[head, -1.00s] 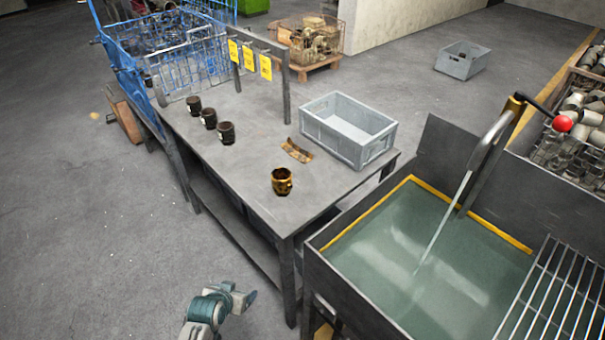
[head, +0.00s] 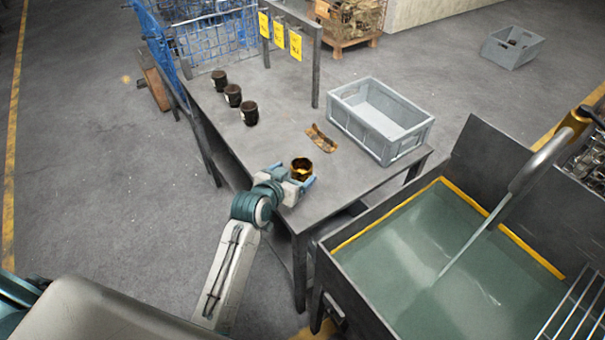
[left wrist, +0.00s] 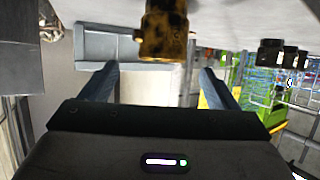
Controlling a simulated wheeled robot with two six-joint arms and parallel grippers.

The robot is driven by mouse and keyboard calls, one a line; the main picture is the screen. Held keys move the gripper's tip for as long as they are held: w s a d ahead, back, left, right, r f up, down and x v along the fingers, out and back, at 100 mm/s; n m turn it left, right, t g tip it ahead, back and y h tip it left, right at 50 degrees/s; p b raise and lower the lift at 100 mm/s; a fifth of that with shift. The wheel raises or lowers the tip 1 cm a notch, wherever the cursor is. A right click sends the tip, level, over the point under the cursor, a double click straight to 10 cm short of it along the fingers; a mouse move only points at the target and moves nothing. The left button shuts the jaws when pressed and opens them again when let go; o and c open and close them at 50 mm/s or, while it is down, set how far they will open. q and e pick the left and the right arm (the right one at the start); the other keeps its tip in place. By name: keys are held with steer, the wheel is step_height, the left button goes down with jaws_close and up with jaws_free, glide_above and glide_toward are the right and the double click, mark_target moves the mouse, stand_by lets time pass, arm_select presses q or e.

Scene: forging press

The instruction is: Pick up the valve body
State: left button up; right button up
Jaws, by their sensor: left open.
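The valve body (head: 301,168), a worn brass-coloured piece with an open top, stands upright near the front edge of the grey table (head: 270,150). My left gripper (head: 292,176) reaches over the table edge right at it, fingers open to either side of its near face. In the left wrist view, which looks upside down, the valve body (left wrist: 163,32) lies ahead between the two open fingers (left wrist: 158,85), with gaps on both sides. I see no contact. My right gripper is not in view.
A grey crate (head: 424,136) and a curved brown piece (head: 321,139) sit behind the valve body. Several dark cups, one of them here (head: 249,113), stand at the left. A water tank (head: 400,255) adjoins on the right. A rack with yellow tags (head: 279,35) stands at the back.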

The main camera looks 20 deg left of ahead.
mark_target(306, 162)
arm_select(q)
steer(key=x, duration=0.3)
steer(key=shift+w, duration=0.1)
steer(key=shift+w+f+p, duration=0.1)
steer(key=shift+w+p, duration=0.45)
steer(key=p+x, duration=0.1)
steer(key=x, duration=0.3)
steer(key=shift+f, duration=0.15)
steer(key=shift+s, duration=0.1)
steer(key=c, duration=1.3)
